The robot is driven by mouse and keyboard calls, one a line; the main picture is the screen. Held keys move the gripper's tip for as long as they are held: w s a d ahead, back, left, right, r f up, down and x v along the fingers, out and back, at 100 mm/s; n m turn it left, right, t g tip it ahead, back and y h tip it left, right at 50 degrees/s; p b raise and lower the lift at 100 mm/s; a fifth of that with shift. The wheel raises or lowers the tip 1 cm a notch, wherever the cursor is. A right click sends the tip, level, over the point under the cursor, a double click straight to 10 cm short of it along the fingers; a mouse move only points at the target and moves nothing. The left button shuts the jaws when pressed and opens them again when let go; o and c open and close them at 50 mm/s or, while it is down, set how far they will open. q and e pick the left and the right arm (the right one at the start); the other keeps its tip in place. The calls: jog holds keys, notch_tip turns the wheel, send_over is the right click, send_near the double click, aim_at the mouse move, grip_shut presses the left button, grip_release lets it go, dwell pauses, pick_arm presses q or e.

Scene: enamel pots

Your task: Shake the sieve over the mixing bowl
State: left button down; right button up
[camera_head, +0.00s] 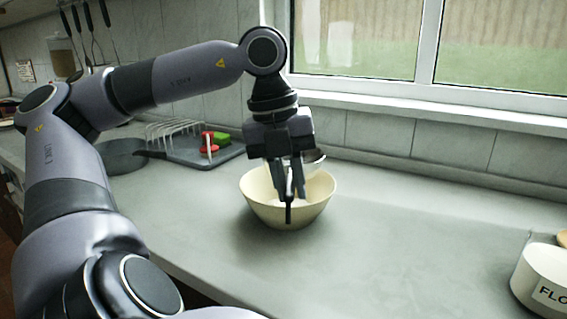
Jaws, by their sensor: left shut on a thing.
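The cream mixing bowl (265,211) stands upright on the grey worktop in the middle of the head view. My left gripper (289,192) points down over the bowl and is shut on the sieve's dark handle. The sieve (312,156) shows as a small rounded metal rim behind the fingers, over the back of the bowl. My gripper hides much of the sieve and part of the bowl's inside. I cannot tell whether the sieve touches the bowl. My right gripper is not in view.
A grey drying rack tray (190,150) with red and green items stands behind left, beside a dark round pan (122,157). A cream flour container (541,278) stands at the right front edge. The worktop (420,235) between bowl and container is clear. The window wall bounds the back.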

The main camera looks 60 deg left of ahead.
pick_arm(q)
jog(key=shift+r, duration=0.1)
dwell(0.3)
notch_tip(320, 180, up, 5)
jog(key=p, duration=0.4)
jog(key=shift+p, duration=0.3)
